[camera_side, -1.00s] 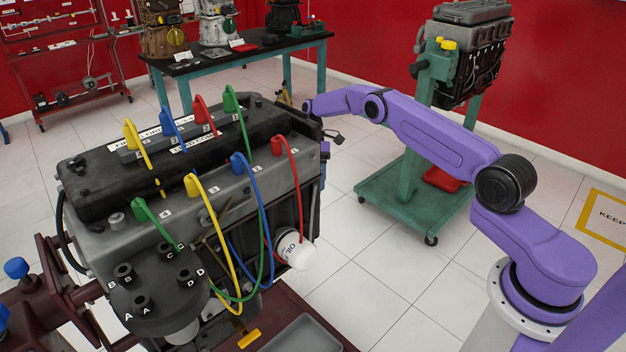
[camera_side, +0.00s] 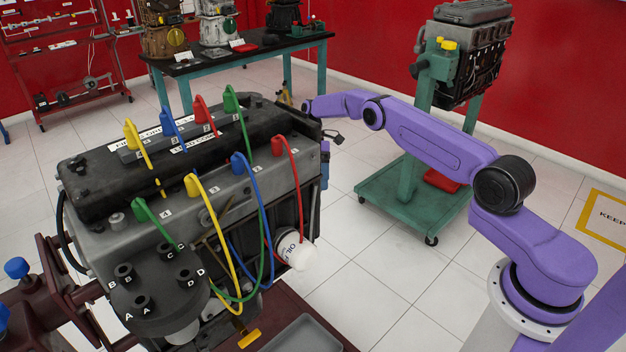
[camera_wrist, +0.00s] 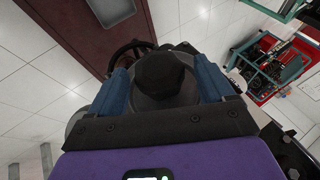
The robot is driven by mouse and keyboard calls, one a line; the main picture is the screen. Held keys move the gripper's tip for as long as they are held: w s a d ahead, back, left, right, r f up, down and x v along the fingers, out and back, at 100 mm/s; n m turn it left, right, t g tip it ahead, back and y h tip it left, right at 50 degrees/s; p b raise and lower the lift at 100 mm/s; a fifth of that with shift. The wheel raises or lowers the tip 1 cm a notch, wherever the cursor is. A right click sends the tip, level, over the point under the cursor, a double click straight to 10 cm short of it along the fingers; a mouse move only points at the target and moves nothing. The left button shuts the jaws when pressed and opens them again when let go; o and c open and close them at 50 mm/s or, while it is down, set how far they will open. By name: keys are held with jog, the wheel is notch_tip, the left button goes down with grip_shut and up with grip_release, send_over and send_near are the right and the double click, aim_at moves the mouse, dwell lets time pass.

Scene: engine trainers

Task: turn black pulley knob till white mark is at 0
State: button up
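The black pulley knob (camera_wrist: 162,76) is in the middle of the wrist view, in front of a round grey pulley disc (camera_wrist: 160,102). My gripper (camera_wrist: 163,66) has one blue finger on each side of the knob. The fingers look apart from it, with a gap on both sides. No white mark or 0 can be made out on the knob or disc. In the side view the knob is hidden behind the engine (camera_side: 240,196). Only a bit of my gripper (camera_side: 325,160) shows there, at the engine's far right end.
Colored cables (camera_side: 262,215) loop over the engine's near side. A white oil filter (camera_side: 296,251) sticks out low on the right. A green stand (camera_side: 412,190) with another engine is behind my arm. The tiled floor between is clear.

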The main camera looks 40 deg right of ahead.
jog(key=shift+w+r, duration=0.1)
jog(key=shift+v, duration=1.35)
notch_tip(320, 180, up, 7)
jog(key=shift+d, duration=0.15)
jog(key=s+d+f+m+t+y, duration=0.25)
jog(key=d+m, duration=0.25)
jog(key=m, duration=0.5)
jog(key=s+d+f+m+t+y, duration=0.15)
jog(key=d+m+y, duration=0.3)
jog(key=m, duration=0.65)
jog(key=s+d+f+m+t+y, duration=0.1)
jog(key=d+m+t+y, duration=0.3)
jog(key=m, duration=0.6)
jog(key=shift+m+h, duration=0.3)
jog(key=shift+h, duration=0.6)
jog(key=x, duration=1.6)
jog(key=shift+s+a+f, duration=0.1)
jog(key=shift+a+f, duration=0.05)
jog(key=shift+f, duration=0.05)
